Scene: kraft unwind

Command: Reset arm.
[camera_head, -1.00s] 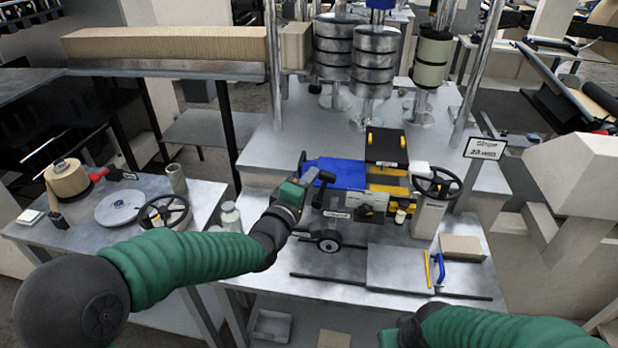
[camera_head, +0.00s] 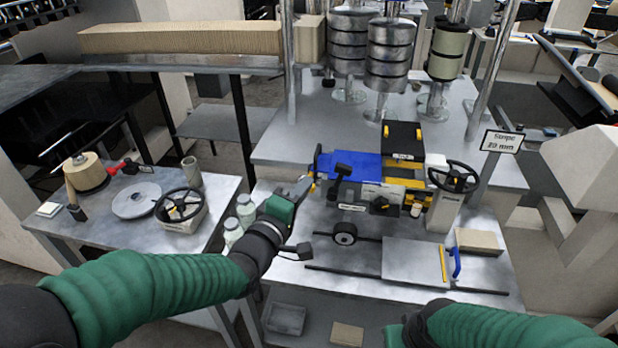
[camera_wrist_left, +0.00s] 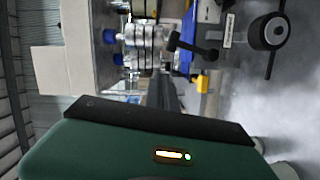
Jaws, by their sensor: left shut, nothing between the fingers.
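My left arm reaches in from the left in the head view. Its gripper (camera_head: 304,187) is shut and empty, at the left end of the machine with the blue and yellow parts (camera_head: 350,168). I cannot tell whether the fingertips touch it. The left wrist view shows the green gripper housing (camera_wrist_left: 130,152) across the bottom, with the machine's black wheel (camera_wrist_left: 268,32) at upper right. My right arm shows only at the bottom right of the head view, and its fingers are not visible.
Two jars (camera_head: 240,218) stand close to my left forearm. A left side table (camera_head: 110,232) holds a handwheel (camera_head: 180,205) and a brown roll (camera_head: 86,172). A flat plate (camera_head: 412,262) lies at the machine table's front right. Metal posts rise behind.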

